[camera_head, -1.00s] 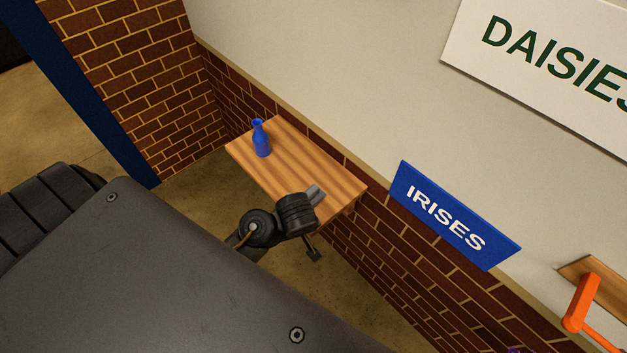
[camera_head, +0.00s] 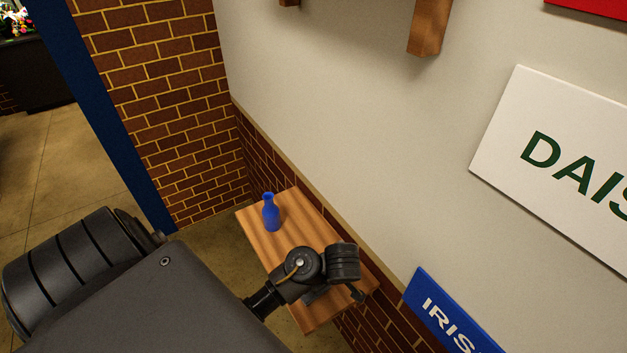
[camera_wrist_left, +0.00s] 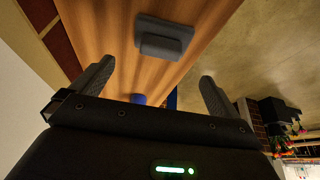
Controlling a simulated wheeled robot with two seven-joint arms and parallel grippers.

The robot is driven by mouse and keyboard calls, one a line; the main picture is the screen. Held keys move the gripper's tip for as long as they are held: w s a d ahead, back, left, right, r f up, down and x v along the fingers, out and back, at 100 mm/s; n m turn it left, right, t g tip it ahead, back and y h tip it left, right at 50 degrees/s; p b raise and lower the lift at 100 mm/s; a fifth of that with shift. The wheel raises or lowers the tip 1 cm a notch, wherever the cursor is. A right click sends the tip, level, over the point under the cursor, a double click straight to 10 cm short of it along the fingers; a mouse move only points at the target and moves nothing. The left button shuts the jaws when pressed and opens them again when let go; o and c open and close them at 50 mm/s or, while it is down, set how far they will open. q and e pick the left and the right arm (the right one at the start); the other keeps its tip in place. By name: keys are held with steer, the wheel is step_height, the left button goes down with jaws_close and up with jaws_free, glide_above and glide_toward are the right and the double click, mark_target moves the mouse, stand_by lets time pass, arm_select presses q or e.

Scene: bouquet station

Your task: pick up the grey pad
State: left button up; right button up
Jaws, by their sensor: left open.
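The grey pad (camera_wrist_left: 165,38) lies on the wooden table (camera_wrist_left: 110,22) in the left wrist view, a block with a raised part on a wider base. My left gripper (camera_wrist_left: 157,72) is open, with its two fingers apart and nothing between them. The pad is beyond the fingertips, apart from them. In the head view my left arm reaches over the near right part of the table (camera_head: 262,232); I cannot clearly make out the pad there, and the arm likely covers it. My right gripper is not in view.
A blue bottle (camera_head: 271,213) stands upright towards the table's far left end; its blue also shows low in the left wrist view (camera_wrist_left: 138,98). A wall runs along the table's right side, with a blue sign (camera_head: 440,312) and a white sign (camera_head: 545,110).

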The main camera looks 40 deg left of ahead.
arm_select(q)
steer(key=b+x, duration=0.2)
steer(key=x, duration=0.1)
steer(key=shift+w+d+f, duration=0.1)
steer(key=shift+d+f, duration=0.05)
steer(key=shift+f, duration=0.05)
steer(key=shift+a+f+b, duration=0.25)
steer(key=shift+f+b, duration=0.05)
steer(key=shift+f, duration=0.1)
steer(key=b+x, duration=0.2)
steer(key=x, duration=0.1)
steer(key=shift+f+b, duration=0.3)
steer(key=shift+f, duration=0.15)
steer(key=shift+a+f, duration=0.3)
steer(key=shift+f, duration=0.25)
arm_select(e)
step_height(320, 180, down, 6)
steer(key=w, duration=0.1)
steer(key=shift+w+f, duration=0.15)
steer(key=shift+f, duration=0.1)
arm_select(q)
steer(key=shift+c, duration=0.3)
